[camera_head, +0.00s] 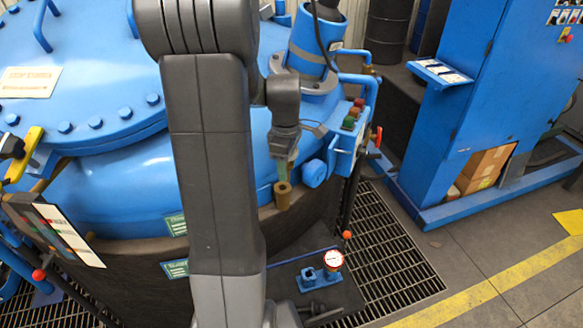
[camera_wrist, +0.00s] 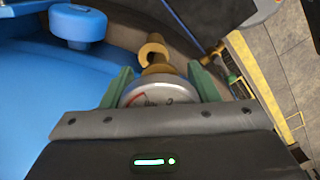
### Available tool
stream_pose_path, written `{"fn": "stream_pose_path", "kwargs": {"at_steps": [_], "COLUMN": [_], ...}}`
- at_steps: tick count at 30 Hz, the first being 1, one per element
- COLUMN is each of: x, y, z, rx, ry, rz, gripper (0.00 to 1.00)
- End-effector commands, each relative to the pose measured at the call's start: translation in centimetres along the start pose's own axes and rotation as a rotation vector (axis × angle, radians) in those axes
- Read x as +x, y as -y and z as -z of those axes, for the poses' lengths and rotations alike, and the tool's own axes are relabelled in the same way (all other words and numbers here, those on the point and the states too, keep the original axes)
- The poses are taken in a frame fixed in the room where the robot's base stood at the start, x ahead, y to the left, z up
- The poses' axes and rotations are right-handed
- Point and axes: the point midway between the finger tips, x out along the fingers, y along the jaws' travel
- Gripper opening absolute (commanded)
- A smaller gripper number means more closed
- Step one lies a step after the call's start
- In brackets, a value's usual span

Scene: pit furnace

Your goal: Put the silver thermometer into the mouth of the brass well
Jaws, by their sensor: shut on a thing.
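My gripper (camera_head: 283,164) hangs over the side of the blue furnace vessel, its green fingers pointing down. In the wrist view its two green fingers (camera_wrist: 160,88) are shut on the silver thermometer (camera_wrist: 160,94), a round dial with a pale face and a silver rim. The brass well (camera_head: 283,196) is a short brass cylinder right below the fingers in the head view. In the wrist view the well (camera_wrist: 152,50) shows just beyond the dial. Another brass-coloured piece lies between dial and well. The thermometer's stem is hidden, so I cannot tell whether it is at the mouth.
A blue control box (camera_head: 348,135) with coloured buttons is right of the gripper. A red-rimmed gauge (camera_head: 333,259) and a blue block (camera_head: 308,277) sit on a dark platform below. A floor grating (camera_head: 385,255) and a blue cabinet (camera_head: 490,90) are to the right.

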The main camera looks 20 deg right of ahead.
Motion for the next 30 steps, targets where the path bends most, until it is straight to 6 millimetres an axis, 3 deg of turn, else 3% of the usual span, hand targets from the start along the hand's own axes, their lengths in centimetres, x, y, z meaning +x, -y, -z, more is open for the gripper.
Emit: {"fn": "stream_pose_path", "kwargs": {"at_steps": [1, 3, 9, 30], "x": [-1.5, -2.2, -2.9, 0.4], "y": [-0.2, -0.3, -0.5, -0.6], "z": [0.2, 0.5, 0.8, 0.9], "rx": [-0.015, -0.032, -0.057, -0.059], "ry": [0.000, 0.001, 0.002, 0.002], "rz": [0.000, 0.000, 0.001, 0.001], "gripper": [0.31, 0.31, 0.31, 0.31]}}
